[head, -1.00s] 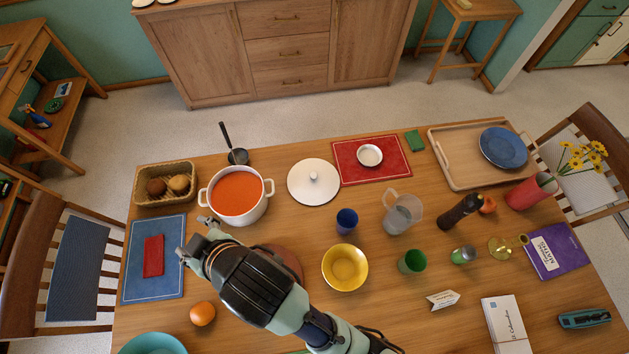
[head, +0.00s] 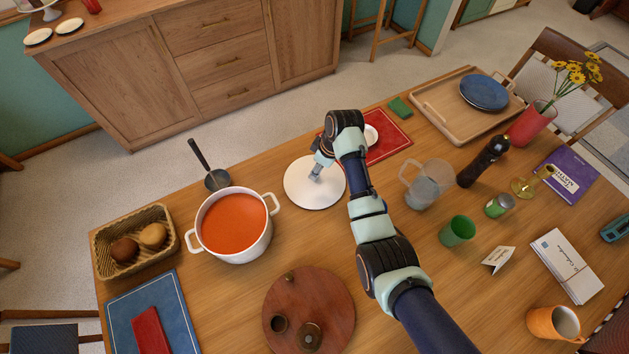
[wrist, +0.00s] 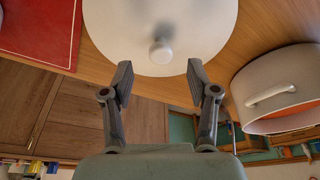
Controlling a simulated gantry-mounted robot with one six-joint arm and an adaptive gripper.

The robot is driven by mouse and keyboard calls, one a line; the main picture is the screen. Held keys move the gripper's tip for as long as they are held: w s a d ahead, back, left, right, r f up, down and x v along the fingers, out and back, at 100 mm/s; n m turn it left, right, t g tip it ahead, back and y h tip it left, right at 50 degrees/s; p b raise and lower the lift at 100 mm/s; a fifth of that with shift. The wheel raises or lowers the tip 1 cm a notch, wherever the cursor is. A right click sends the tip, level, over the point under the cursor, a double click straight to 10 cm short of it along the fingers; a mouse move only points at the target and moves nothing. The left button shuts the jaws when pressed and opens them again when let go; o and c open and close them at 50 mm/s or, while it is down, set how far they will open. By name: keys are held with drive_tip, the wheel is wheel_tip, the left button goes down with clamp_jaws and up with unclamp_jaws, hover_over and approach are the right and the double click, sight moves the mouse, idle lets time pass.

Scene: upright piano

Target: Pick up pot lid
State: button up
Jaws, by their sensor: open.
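The pot lid (head: 300,190) is a round white disc lying on the table between the pot and the red mat. In the wrist view the lid (wrist: 195,25) fills the top middle, with its round knob (wrist: 161,52) facing me. My gripper (head: 314,175) is over the lid near its middle, and its fingertips partly hide the knob in the head view. In the wrist view my gripper (wrist: 160,78) is open and empty, with one finger to each side of the knob's line. The white pot (head: 236,238) of orange soup stands left of the lid.
A red mat (head: 390,150) with a small white dish lies right of the lid, partly behind my arm. A ladle (head: 217,179) lies behind the pot. A clear jug (head: 425,185) and a green cup (head: 457,231) stand right of my arm. A round wooden board (head: 335,310) is in front.

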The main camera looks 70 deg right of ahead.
drive_tip(key=b+x, duration=0.1)
drive_tip(key=x, duration=0.4)
drive_tip(key=shift+c, duration=0.3)
drive_tip(key=shift+a, duration=0.1)
clamp_jaws()
